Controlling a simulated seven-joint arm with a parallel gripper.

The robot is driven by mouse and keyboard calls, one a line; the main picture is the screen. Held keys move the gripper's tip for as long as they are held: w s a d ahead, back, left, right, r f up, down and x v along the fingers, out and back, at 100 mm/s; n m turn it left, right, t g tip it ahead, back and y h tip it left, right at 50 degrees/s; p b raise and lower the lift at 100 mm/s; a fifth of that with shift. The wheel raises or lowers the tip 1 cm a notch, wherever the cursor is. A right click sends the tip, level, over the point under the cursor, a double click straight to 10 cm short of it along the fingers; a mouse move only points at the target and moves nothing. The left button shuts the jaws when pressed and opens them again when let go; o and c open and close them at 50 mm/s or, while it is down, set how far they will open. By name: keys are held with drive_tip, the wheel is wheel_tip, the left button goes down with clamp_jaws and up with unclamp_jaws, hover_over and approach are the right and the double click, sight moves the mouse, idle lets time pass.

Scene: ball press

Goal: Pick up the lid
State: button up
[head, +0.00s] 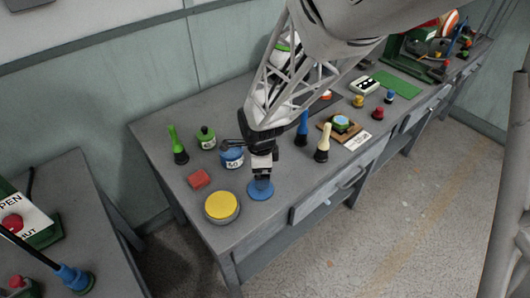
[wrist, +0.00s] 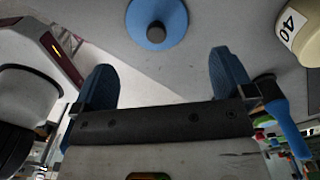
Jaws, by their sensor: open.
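The lid, a flat blue disc with a dark round knob in its middle, lies on the grey workbench (head: 160,128). In the head view the lid (head: 256,193) is near the bench's front edge, partly hidden by my gripper (head: 262,178), which is just above it. In the wrist view the lid (wrist: 172,18) is at the top centre, beyond the fingertips. My gripper (wrist: 162,62) has its blue fingers wide apart with nothing between them. The knob appears roughly in line with the finger gap, apart from both fingers.
A blue pot marked 50 (head: 232,159) stands close behind. A yellow-topped round container (head: 222,207) and red block (head: 199,179) are left of the lid. Blue-handled (head: 302,131) and cream-handled (head: 322,144) tools stand to the right. Bare bench lies right of the lid.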

drive_tip(key=shift+f, duration=1.05)
drive_tip(key=shift+f, duration=0.1)
drive_tip(key=shift+s+f, duration=0.15)
drive_tip(key=shift+f, duration=2.35)
drive_tip(key=c, duration=0.7)
